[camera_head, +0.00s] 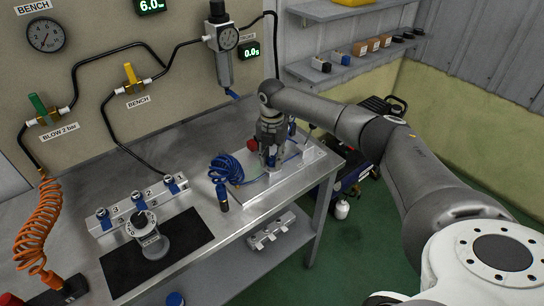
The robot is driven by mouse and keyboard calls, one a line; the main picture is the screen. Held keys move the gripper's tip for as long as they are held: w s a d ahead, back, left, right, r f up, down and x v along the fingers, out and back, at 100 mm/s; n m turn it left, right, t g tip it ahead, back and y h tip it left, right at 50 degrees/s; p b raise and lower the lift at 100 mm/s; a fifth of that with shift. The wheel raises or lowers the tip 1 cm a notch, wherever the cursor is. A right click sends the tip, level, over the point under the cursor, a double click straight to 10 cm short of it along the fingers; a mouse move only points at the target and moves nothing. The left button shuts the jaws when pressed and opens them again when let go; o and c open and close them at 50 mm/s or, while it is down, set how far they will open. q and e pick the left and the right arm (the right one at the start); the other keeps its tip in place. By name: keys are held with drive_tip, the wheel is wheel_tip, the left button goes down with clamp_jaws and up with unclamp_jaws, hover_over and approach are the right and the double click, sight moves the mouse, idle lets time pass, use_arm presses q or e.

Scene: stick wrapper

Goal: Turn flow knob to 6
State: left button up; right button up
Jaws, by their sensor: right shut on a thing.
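My right gripper (271,155) reaches down to the fixture plate (233,180) on the right part of the metal bench. It is shut on what looks like the flow knob; its fingers hide the knob, so I cannot read its setting. A red part (252,145) sits just left of the gripper, and a small blue part (292,129) shows on its right. A smaller display (250,52) reads 0.0s. My left gripper is not in view.
A blue coiled hose (225,168) lies left of my gripper. A block with numbered blue-knobbed valves (140,205) and a black mat (160,262) are at the left. An orange coiled hose (37,225) hangs at the far left. Shelves (340,66) stand behind my right arm.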

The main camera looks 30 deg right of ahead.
drive_tip(key=shift+m+p, duration=0.4)
drive_tip(key=shift+p, duration=0.1)
drive_tip(key=m+p, duration=0.2)
drive_tip(key=m, duration=0.1)
drive_tip(key=shift+r, duration=0.15)
drive_tip(key=m+p, duration=0.2)
drive_tip(key=m, duration=0.1)
drive_tip(key=shift+m+p, duration=0.3)
drive_tip(key=shift+m, duration=0.1)
drive_tip(key=m+p, duration=0.2)
drive_tip(key=m, duration=0.1)
drive_tip(key=shift+m, duration=0.3)
drive_tip(key=m+p, duration=0.3)
drive_tip(key=m, duration=0.3)
drive_tip(key=m+p, duration=0.1)
drive_tip(key=m, duration=0.2)
drive_tip(key=shift+m, duration=0.4)
drive_tip(key=shift+m+p, duration=0.55)
drive_tip(key=shift+m, duration=0.85)
drive_tip(key=shift+c, duration=0.2)
